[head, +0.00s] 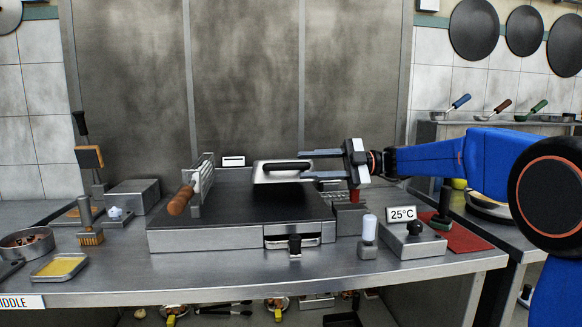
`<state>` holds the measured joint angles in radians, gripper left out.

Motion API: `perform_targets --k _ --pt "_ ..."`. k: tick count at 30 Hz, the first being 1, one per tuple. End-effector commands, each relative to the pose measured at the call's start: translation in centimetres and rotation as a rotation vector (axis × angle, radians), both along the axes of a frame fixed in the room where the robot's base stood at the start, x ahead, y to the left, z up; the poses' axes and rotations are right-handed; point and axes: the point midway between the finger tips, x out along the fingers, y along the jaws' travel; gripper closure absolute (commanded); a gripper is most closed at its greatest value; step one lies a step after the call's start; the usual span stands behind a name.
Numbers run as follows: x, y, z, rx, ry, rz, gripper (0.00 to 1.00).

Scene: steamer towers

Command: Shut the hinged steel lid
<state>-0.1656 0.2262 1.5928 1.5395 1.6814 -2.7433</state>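My gripper (301,165) reaches in from the right above the black griddle plate (235,218), its two fingers pointing left and apart. A ribbed steel plate with a wooden handle (204,179) stands upright at the griddle's left side. I cannot tell for sure which of these is the hinged lid; no hinge shows clearly.
Small steel boxes (133,196) and a brush (89,222) stand left of the griddle. A 25°C display (402,214), a white-handled tool (369,234) and a red mat (462,238) are at the right. The griddle's front left surface is clear.

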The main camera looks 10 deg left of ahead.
Motion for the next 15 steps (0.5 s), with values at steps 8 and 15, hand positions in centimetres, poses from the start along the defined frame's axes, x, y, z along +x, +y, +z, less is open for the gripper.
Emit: perform_targets --k 8,15 --pt "1.7 -5.2 0.0 0.0 0.0 -0.005 0.64" --pt "2.3 -7.7 -0.1 -0.001 0.001 -0.002 0.64"
